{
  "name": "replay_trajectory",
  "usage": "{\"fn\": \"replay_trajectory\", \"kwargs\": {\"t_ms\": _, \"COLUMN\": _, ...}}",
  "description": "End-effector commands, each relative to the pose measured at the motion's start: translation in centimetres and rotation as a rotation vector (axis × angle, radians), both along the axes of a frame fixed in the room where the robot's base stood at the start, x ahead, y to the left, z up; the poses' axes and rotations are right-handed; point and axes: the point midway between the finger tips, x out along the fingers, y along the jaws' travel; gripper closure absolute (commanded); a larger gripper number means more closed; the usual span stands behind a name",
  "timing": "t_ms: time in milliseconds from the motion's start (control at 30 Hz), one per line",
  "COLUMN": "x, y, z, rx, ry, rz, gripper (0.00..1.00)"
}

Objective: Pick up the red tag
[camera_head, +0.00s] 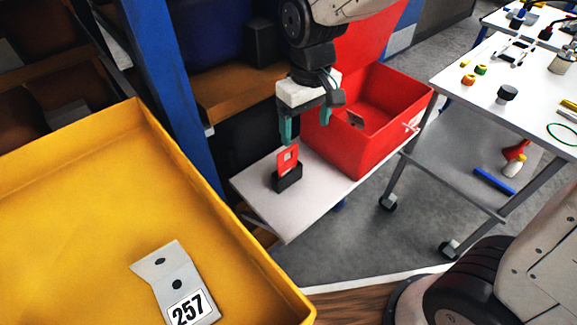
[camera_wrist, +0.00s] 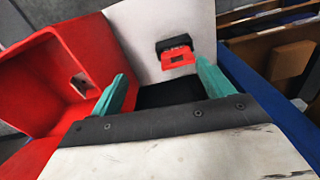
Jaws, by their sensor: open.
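The red tag (camera_head: 288,158) stands upright in a small black holder (camera_head: 288,180) on a white shelf board (camera_head: 300,212). It has a pale patch on its face. In the wrist view the red tag (camera_wrist: 179,60) and its black holder (camera_wrist: 173,44) lie beyond the fingertips, between the two fingers and nearer the right one. My gripper (camera_head: 305,132) is open and empty, above the tag in the head view. Its teal fingers also show in the wrist view (camera_wrist: 163,78), apart from the tag.
A blue post (camera_head: 170,90) rises to the left. A yellow tray (camera_head: 70,215) with a metal plate marked 257 (camera_head: 178,285) is front left. A cart (camera_head: 510,85) with small parts stands right.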

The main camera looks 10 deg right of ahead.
Motion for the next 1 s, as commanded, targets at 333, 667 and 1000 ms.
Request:
{"fn": "replay_trajectory", "kwargs": {"t_ms": 333, "x": 1.3, "y": 3.7, "z": -4.4, "rx": -0.008, "ry": 0.016, "rz": 0.078, "gripper": 0.2}}
{"fn": "replay_trajectory", "kwargs": {"t_ms": 667, "x": 0.9, "y": 3.5, "z": -8.6, "rx": -0.008, "ry": 0.018, "rz": 0.076, "gripper": 0.2}}
{"fn": "replay_trajectory", "kwargs": {"t_ms": 1000, "x": 1.0, "y": 3.6, "z": -11.0, "rx": -0.007, "ry": 0.014, "rz": 0.075, "gripper": 0.2}}
